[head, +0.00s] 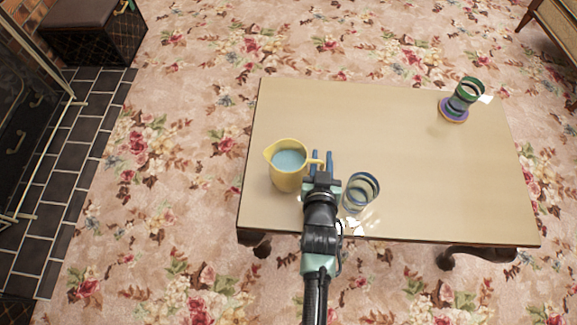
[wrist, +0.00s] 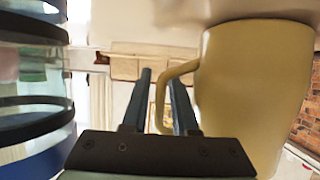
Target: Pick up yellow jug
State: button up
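The yellow jug (head: 288,172) stands upright on the left part of the table, with a pale blue inside and its handle toward the right. My gripper (head: 321,163) is at the handle side of the jug, its two blue-grey fingers apart. In the wrist view the jug (wrist: 255,85) fills the right side. Its handle reaches toward my gripper (wrist: 162,100) and overlaps the right finger, with the handle's lower part showing between the fingers. I cannot tell whether the fingers touch the handle.
A banded glass (head: 360,192) stands close to the right of my gripper; it looms at left in the wrist view (wrist: 35,80). A green cup-like object on a purple base (head: 460,99) is at the table's far right. The table's (head: 400,150) middle is clear.

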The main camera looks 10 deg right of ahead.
jog(key=shift+c, duration=0.4)
grip_shut()
jog(key=shift+w, duration=0.1)
dwell(0.9)
